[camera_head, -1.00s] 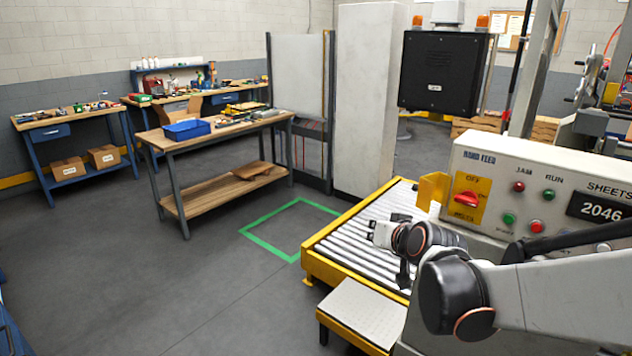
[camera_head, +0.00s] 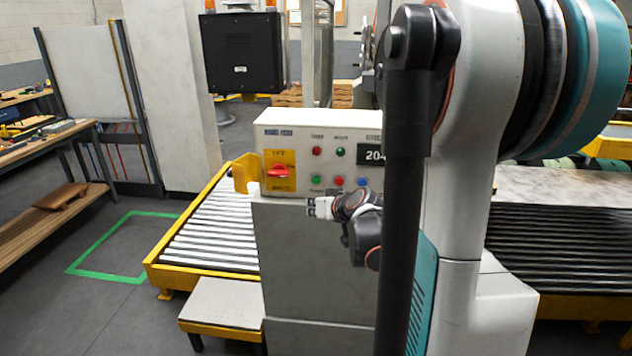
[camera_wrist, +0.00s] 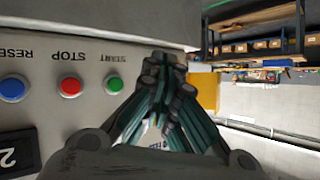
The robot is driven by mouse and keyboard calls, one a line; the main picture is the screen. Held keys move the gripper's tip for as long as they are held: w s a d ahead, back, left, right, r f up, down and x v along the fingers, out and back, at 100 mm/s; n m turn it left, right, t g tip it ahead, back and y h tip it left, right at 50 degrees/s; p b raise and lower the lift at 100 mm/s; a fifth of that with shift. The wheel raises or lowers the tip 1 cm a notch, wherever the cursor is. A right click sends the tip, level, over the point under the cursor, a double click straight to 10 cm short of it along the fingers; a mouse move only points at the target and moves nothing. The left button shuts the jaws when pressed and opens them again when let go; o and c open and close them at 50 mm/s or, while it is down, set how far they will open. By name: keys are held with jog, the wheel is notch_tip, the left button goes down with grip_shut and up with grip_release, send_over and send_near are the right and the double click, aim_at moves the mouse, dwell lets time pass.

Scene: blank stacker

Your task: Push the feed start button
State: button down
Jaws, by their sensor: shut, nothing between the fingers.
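The control panel (camera_head: 310,143) faces me at the centre of the head view. Its lower row has a green button (camera_head: 316,182), a red button (camera_head: 337,181) and a blue button. In the wrist view the labels are upside down: the green START button (camera_wrist: 115,84), the red STOP button (camera_wrist: 69,86) and the blue RESET button (camera_wrist: 12,89). My gripper (camera_head: 316,207) is shut and empty, just below the green button in the head view. Its closed fingertips (camera_wrist: 165,68) appear right of START in the wrist view, apart from it. The START button is fully visible there.
A red rotary switch (camera_head: 278,171) on a yellow plate sits at the panel's left. A yellow bracket (camera_head: 245,172) and a roller conveyor (camera_head: 212,232) lie left of the panel. A low step (camera_head: 222,303) stands in front. My arm covers the panel's right part.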

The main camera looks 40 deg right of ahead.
aim_at(317, 180)
jog(key=shift+w+d, duration=1.45)
jog(key=shift+d, duration=0.2)
jog(key=shift+w+d, duration=1.45)
jog(key=shift+d, duration=0.2)
jog(key=shift+d, duration=0.1)
jog(key=shift+w+d, duration=0.25)
